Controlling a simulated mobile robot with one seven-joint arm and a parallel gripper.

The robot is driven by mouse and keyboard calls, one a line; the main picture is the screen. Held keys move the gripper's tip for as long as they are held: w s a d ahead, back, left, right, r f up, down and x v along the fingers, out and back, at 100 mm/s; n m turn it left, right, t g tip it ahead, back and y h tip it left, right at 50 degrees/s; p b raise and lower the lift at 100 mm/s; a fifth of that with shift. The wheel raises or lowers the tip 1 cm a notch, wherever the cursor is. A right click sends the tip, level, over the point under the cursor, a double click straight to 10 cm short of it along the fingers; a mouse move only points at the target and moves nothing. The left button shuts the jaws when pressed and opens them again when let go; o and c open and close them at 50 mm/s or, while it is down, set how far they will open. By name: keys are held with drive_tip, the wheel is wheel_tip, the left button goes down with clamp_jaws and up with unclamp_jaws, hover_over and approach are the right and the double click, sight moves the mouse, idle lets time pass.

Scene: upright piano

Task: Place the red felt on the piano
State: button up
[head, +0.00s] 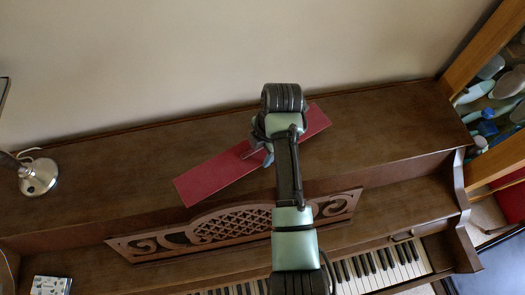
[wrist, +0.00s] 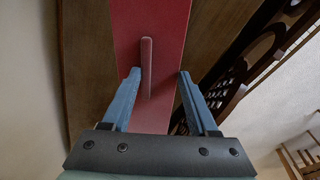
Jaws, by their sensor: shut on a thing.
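The red felt (head: 215,172) is a long flat red strip with a short raised bar on its face. In the head view it lies at a slant over the piano's top (head: 110,160), its right end partly hidden by my arm. My gripper (head: 262,150) is shut on the felt, mostly hidden behind my wrist there. In the wrist view my gripper (wrist: 159,74) has one blue finger on each side of the red felt (wrist: 150,25), with the bar between them. I cannot tell whether the felt touches the piano's top or hovers just above it.
A lamp base (head: 38,175) stands at the left end of the piano's top. A carved lattice music stand (head: 225,222) rises in front, above the keys (head: 385,263). The wall is behind, and a shelf with several items (head: 500,95) is at the right. The top's right part is clear.

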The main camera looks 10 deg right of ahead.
sight(262, 156)
drive_tip(key=shift+f+p, duration=0.35)
drive_tip(key=shift+f, duration=1.85)
drive_tip(key=shift+f, duration=0.1)
drive_tip(key=o, duration=1)
drive_tip(key=shift+o, duration=0.2)
